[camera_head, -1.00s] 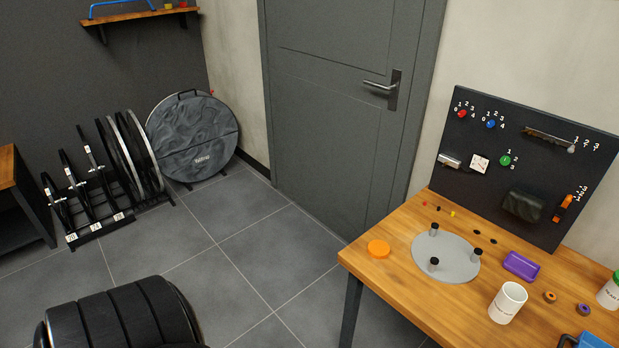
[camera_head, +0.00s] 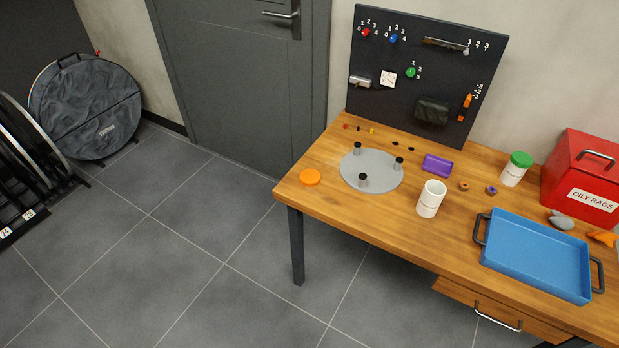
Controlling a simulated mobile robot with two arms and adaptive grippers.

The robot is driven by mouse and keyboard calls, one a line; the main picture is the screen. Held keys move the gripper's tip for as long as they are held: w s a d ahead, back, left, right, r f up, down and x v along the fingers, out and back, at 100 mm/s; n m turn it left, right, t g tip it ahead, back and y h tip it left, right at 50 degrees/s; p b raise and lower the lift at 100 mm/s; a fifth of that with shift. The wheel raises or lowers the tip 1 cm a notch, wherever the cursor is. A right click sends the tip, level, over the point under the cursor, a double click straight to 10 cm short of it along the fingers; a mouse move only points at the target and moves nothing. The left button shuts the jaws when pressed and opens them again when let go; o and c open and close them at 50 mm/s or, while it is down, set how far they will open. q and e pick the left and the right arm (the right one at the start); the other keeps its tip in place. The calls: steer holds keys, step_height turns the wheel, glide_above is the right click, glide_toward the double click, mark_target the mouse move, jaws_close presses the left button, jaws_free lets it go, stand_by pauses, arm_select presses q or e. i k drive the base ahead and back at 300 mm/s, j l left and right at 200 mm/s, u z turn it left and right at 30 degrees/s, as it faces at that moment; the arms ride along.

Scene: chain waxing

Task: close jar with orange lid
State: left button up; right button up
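The orange lid (camera_head: 310,177) lies flat on the wooden workbench (camera_head: 330,205), near its left front corner. A white open jar (camera_head: 431,199) stands upright on the bench, to the right of the lid, with no lid on it. A second white jar (camera_head: 514,169) with a green lid (camera_head: 521,159) stands further right, near the red box. Neither of my grippers shows in the head view.
A grey disc (camera_head: 372,182) with three black posts lies between lid and open jar. A purple tray (camera_head: 437,166), a blue tray (camera_head: 535,258) and a red oily rags box (camera_head: 583,180) occupy the bench. A pegboard (camera_head: 420,80) stands behind.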

mark_target(435, 191)
steer(key=i+j, duration=0.15)
steer(key=i, duration=0.25)
steer(key=i+j+u, duration=0.15)
steer(key=i, duration=0.25)
